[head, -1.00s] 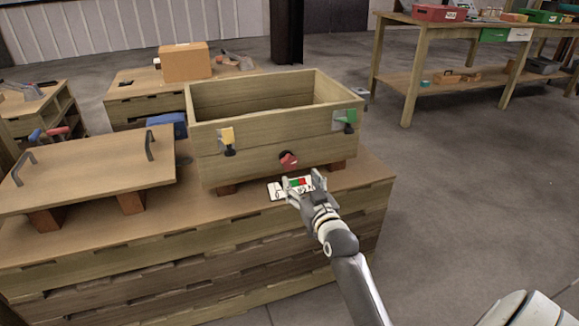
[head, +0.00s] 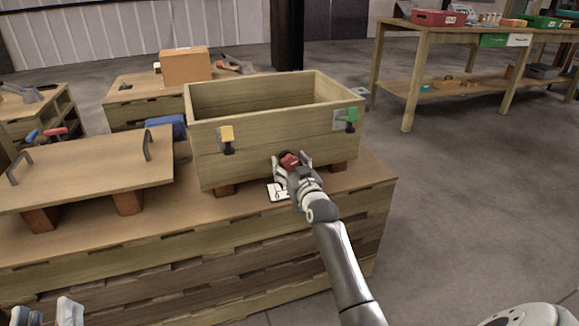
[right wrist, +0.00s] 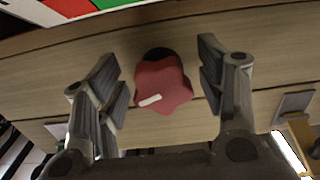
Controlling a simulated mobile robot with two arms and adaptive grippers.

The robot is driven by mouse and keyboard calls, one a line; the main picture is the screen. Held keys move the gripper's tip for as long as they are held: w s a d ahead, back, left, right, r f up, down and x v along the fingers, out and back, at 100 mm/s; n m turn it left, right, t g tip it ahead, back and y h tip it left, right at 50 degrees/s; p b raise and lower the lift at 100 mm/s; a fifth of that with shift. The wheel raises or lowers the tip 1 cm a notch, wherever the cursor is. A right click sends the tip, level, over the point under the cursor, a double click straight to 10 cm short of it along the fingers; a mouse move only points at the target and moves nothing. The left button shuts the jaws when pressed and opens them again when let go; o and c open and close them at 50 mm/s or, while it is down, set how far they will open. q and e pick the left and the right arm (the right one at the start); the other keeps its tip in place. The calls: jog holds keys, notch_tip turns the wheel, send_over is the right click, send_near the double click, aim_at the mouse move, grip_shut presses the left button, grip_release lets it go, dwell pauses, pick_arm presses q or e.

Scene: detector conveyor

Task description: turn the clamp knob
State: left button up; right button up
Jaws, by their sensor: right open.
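The red clamp knob (head: 289,160) sits on the front wall of the open wooden box (head: 250,164). In the right wrist view the knob (right wrist: 163,86) is star-shaped with a white mark, in front of a dark round base. My right gripper (head: 292,163) is at the knob. Its fingers (right wrist: 160,85) stand open on both sides of the knob, with gaps showing between fingers and knob. My left gripper (head: 58,312) shows only in part at the bottom left edge of the head view; its fingers look apart.
A card (head: 277,193) lies partly hidden below the knob. A wooden lid with handles (head: 92,172) rests on blocks to the left. The floor at right is clear.

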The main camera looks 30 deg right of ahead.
pick_arm(q)
jog(key=shift+s+r, duration=0.1)
jog(key=shift+r, duration=0.25)
pick_arm(e)
jog(key=shift+w, duration=0.2)
jog(key=shift+c, duration=0.4)
jog(key=c, duration=1)
jog(key=shift+o, duration=0.2)
jog(key=shift+r+m+p, duration=0.15)
jog(key=shift+m+p, duration=0.45)
jog(key=shift+p, duration=0.2)
jog(key=shift+m+p, duration=0.65)
jog(key=shift+m, duration=0.05)
jog(key=m+p, duration=0.2)
jog(key=m, duration=0.1)
jog(key=shift+a, duration=0.1)
pick_arm(q)
jog(key=s+a+f+g+y, duration=0.2)
jog(key=s+f+g, duration=0.2)
jog(key=f, duration=0.6)
jog(key=s+a+f+g+y, duration=0.2)
jog(key=s+a+f+g, duration=0.1)
jog(key=f+g, duration=0.6)
jog(key=shift+s+f+n, duration=0.3)
jog(key=shift+s+f, duration=0.3)
jog(key=shift+s, duration=0.05)
